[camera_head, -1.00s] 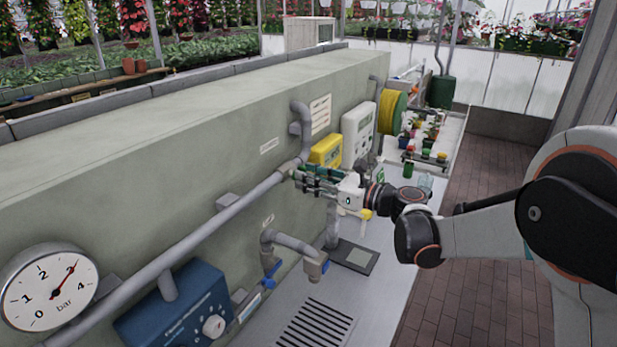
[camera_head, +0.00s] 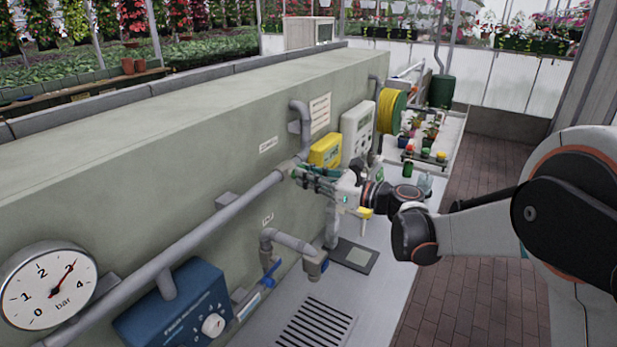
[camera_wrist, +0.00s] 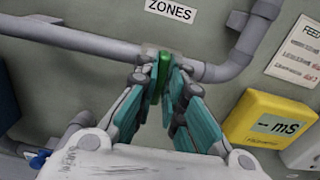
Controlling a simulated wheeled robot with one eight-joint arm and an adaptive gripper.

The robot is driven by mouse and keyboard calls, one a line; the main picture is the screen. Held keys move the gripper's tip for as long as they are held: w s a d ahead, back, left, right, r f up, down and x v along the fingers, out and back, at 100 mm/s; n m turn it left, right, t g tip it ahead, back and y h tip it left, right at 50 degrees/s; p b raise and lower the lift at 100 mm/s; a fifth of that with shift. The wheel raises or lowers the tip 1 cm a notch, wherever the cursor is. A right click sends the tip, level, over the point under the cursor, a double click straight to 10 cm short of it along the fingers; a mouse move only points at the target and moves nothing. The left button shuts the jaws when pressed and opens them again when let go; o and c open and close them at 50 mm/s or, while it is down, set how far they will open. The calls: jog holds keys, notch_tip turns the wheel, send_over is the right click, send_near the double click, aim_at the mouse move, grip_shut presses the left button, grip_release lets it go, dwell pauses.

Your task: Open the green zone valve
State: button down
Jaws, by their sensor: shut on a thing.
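The green zone valve shows in the wrist view as a green lever (camera_wrist: 163,73) on the grey pipe (camera_wrist: 85,42), just below the "ZONES" label (camera_wrist: 171,8). My gripper (camera_wrist: 163,88) is shut on the green lever, with its teal finger pads on either side of it. In the head view my gripper (camera_head: 298,172) reaches the wall pipe (camera_head: 232,213) beside the yellow meter. There the lever is mostly hidden by the fingers.
The yellow meter (camera_head: 325,151) and a white panel (camera_head: 357,135) are on the wall close to my gripper. A blue-handled tap (camera_head: 270,274), a blue box (camera_head: 180,312) and a pressure gauge (camera_head: 48,285) are nearer. A yellow hose reel (camera_head: 390,110) is beyond.

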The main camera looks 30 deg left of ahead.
jog(key=shift+s+a+f+n+b, duration=0.15)
jog(key=shift+n+b, duration=1.4)
jog(key=shift+n, duration=2.8)
jog(key=shift+s+d+f+n+b, duration=0.15)
jog(key=shift+n+b, duration=1.4)
jog(key=shift+n, duration=2.8)
jog(key=shift+a+r, duration=0.1)
jog(key=c, duration=1.7)
grip_release()
jog(key=shift+a, duration=0.1)
jog(key=d, duration=0.8)
jog(key=s+d, duration=0.1)
jog(key=d, duration=0.3)
